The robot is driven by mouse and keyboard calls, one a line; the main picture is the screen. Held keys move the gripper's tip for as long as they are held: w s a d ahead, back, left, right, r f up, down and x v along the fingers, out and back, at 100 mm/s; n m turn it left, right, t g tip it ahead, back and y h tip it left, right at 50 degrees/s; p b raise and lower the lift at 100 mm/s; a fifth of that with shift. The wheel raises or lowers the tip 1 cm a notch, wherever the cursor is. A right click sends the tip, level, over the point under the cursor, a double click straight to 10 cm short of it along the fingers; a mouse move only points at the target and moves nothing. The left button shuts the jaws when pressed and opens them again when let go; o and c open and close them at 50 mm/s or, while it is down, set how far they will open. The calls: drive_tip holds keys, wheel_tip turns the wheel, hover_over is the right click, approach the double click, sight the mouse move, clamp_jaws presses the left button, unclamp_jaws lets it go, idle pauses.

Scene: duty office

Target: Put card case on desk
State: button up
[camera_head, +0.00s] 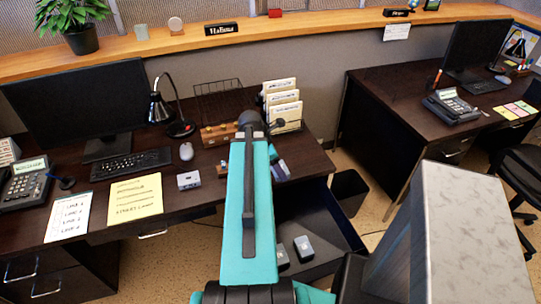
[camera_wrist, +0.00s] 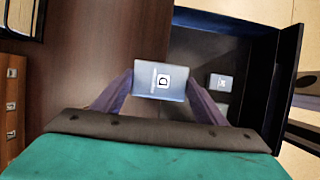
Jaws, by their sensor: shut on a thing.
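My gripper (camera_wrist: 160,88) is shut on a grey-blue card case (camera_wrist: 160,76) with a square black-and-white mark on its face. In the wrist view, the case lies between the two fingers, over the line where the dark desk top (camera_wrist: 95,65) meets the open drawer. In the head view, my gripper (camera_head: 277,168) is mostly hidden behind my arm, near the front edge of the desk (camera_head: 225,200). Part of the held case (camera_head: 283,169) shows there. I cannot tell its exact height above the desk.
The open drawer (camera_head: 345,215) holds two similar small cases (camera_head: 303,247). A white-fronted box (camera_head: 188,180) and a small dark block (camera_head: 222,169) stand on the desk. A mouse (camera_head: 186,151), yellow sheet (camera_head: 135,199) and file rack (camera_head: 282,102) are nearby.

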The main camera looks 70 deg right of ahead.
drive_tip(key=shift+w+d+f+p, duration=0.2)
drive_tip(key=shift+w+d+p, duration=0.3)
drive_tip(key=shift+w+d, duration=0.9)
drive_tip(key=shift+w+d+f+p, duration=0.15)
drive_tip(key=shift+w+d+p, duration=0.55)
drive_tip(key=shift+d, duration=1.15)
drive_tip(key=shift+w+d+f+p, duration=0.2)
drive_tip(key=shift+w+d+p, duration=0.15)
drive_tip(key=shift+w+d, duration=1.1)
drive_tip(key=shift+s+d, duration=0.2)
drive_tip(key=shift+s, duration=0.05)
drive_tip(key=shift+f+p, duration=0.7)
drive_tip(key=shift+f, duration=1.05)
drive_tip(key=shift+f, duration=0.1)
drive_tip(key=o, duration=1.1)
drive_tip(key=shift+c, duration=0.2)
drive_tip(key=b+v, duration=0.3)
drive_tip(key=v, duration=0.9)
